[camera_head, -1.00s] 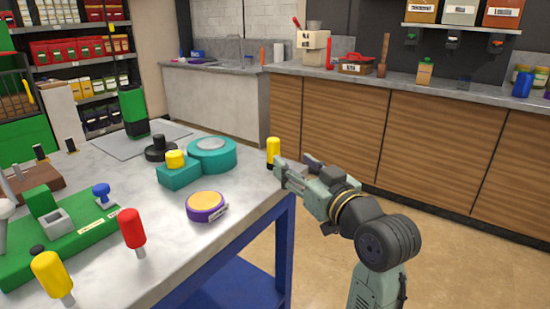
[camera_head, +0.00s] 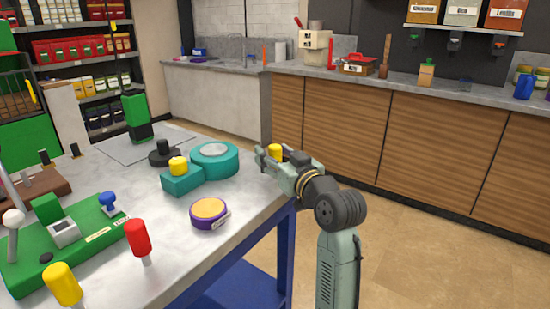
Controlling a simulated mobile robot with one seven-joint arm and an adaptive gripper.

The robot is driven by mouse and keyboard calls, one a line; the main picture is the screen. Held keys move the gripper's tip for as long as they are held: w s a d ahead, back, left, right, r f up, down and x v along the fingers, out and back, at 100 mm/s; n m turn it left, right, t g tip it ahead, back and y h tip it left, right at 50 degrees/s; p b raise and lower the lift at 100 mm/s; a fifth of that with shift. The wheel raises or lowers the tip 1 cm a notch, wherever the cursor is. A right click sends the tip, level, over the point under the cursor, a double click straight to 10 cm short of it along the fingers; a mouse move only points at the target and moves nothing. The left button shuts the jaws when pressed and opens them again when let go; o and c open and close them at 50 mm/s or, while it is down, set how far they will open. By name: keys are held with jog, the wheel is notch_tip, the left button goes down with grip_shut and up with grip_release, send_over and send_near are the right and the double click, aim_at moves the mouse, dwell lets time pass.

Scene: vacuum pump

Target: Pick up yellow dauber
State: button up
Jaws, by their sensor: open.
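My gripper (camera_head: 272,160) is open at the right edge of the grey table, reaching in from the right. A yellow cylinder (camera_head: 275,152), which looks like the dauber, shows at the jaws. Its lower part is hidden by my gripper, and I cannot tell whether the fingers touch it. Another yellow knob (camera_head: 178,165) sits on a teal block (camera_head: 182,180) further left. A yellow-handled piece (camera_head: 63,285) stands at the front left, with a red-handled one (camera_head: 138,237) near it.
A teal round container (camera_head: 214,160) stands left of my gripper, with a purple-and-orange disc (camera_head: 209,212) in front. A green fixture (camera_head: 65,240) fills the table's left. The blue table frame (camera_head: 286,245) is below. Wooden cabinets (camera_head: 340,125) stand behind, with open floor between.

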aim_at(276, 147)
jog(key=c, duration=1.2)
jog(key=shift+o, duration=0.2)
jog(key=shift+r, duration=0.1)
jog(key=shift+r, duration=0.5)
jog(key=shift+s+d+r+b, duration=0.1)
jog(key=shift+s+r+b, duration=0.15)
jog(key=shift+r, duration=0.35)
jog(key=shift+s+r+b, duration=0.2)
jog(key=shift+r, duration=0.4)
jog(key=s+d+r+b, duration=0.1)
jog(key=s+d+b, duration=0.1)
jog(key=s, duration=1.3)
jog(key=shift+r, duration=0.2)
